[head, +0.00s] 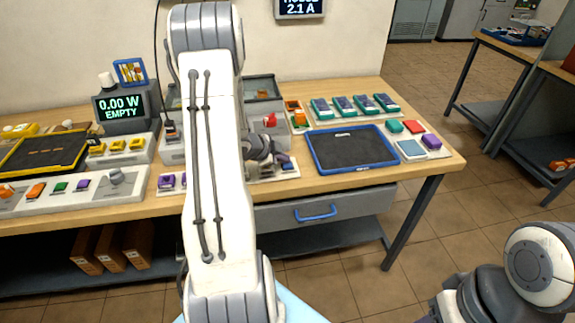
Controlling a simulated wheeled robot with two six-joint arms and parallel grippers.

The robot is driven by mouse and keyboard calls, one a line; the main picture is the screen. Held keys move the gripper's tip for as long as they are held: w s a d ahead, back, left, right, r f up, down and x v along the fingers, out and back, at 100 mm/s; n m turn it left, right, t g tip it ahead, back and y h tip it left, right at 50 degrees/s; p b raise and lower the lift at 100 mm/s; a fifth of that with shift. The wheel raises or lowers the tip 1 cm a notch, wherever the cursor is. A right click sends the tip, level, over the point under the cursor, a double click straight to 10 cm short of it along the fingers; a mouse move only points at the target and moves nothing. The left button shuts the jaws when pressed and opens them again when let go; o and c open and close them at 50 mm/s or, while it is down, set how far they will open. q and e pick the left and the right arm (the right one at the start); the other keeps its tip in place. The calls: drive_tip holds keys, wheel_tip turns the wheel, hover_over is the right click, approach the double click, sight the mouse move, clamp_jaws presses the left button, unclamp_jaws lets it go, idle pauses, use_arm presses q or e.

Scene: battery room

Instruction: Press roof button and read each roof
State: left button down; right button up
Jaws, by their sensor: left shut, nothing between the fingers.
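A meter (120,108) at the back left reads "0.00 W EMPTY". A white button strip (70,198) in front of it carries orange, green and purple buttons and a grey knob. Another pale strip (270,172) with small coloured buttons lies behind my left arm, partly hidden. I cannot read any button labels, so I cannot tell which is the roof button. My left gripper (277,160) is shut and empty, over or close to that strip; contact cannot be told. My left arm hides the middle of the bench. My right gripper is out of view.
A dark blue-rimmed tray (350,168) lies at the bench's right, with several teal-topped blocks (353,104) behind it and coloured tiles (411,149) beside it. A dark yellow-edged panel (44,152) lies left. A wall display (300,8) shows "2.1 A".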

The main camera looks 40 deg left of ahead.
sight(285, 166)
use_arm(q)
drive_tip(key=shift+f+b, duration=0.3)
drive_tip(key=shift+f, duration=0.1)
idle(0.3)
drive_tip(key=shift+r, duration=0.1)
drive_tip(key=shift+r+p, duration=0.7)
drive_tip(key=shift+p, duration=0.15)
wheel_tip(285, 166, up, 5)
drive_tip(key=p, duration=0.5)
drive_tip(key=shift+r, duration=0.1)
drive_tip(key=shift+w, duration=0.1)
idle(0.5)
